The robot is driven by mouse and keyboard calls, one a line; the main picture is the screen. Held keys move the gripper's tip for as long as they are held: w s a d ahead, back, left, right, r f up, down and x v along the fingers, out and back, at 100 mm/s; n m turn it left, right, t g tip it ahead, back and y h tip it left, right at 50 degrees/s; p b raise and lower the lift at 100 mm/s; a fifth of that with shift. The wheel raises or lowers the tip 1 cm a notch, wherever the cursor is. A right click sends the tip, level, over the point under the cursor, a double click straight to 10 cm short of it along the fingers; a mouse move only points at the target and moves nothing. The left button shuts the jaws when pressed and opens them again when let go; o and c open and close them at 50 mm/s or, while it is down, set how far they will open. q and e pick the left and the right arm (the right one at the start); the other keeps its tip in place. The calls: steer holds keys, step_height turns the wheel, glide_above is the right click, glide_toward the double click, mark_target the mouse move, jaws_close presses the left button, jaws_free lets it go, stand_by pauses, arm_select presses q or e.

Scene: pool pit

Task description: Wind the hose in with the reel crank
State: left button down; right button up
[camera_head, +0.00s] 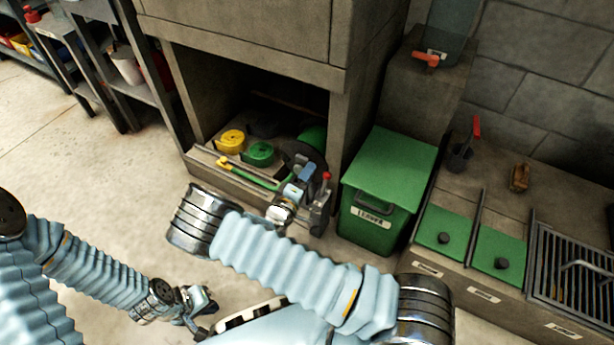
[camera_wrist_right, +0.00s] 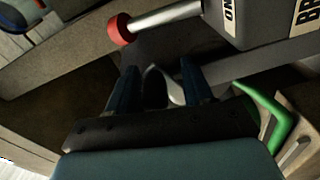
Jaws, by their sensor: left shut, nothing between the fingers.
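The hose reel (camera_head: 308,158) stands low in the alcove, its dark disc partly hidden by my right gripper. Green hose (camera_head: 312,138) shows on it, and a green length (camera_head: 250,176) runs out to the left. Beside the reel is a grey housing (camera_head: 319,214) with a red-tipped lever (camera_head: 326,176). In the right wrist view a red knob on a metal bar (camera_wrist_right: 121,29) lies beyond the fingers, by the labelled housing (camera_wrist_right: 270,22). I cannot tell which part is the crank. My right gripper (camera_head: 303,179) is open; its fingers (camera_wrist_right: 160,75) stand apart. My left gripper (camera_head: 208,303) is shut and empty, low over the floor.
A yellow coil (camera_head: 231,141) and a green coil (camera_head: 258,153) lie in the alcove, left of the reel. A green lidded bin (camera_head: 390,180) stands close on the right. Alcove walls flank the reel. The floor (camera_head: 90,160) at left is clear.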

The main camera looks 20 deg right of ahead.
steer(key=shift+s, duration=0.15)
steer(key=p+v, duration=0.1)
steer(key=v, duration=1.2)
steer(key=shift+a, duration=0.25)
steer(key=shift+s, duration=0.2)
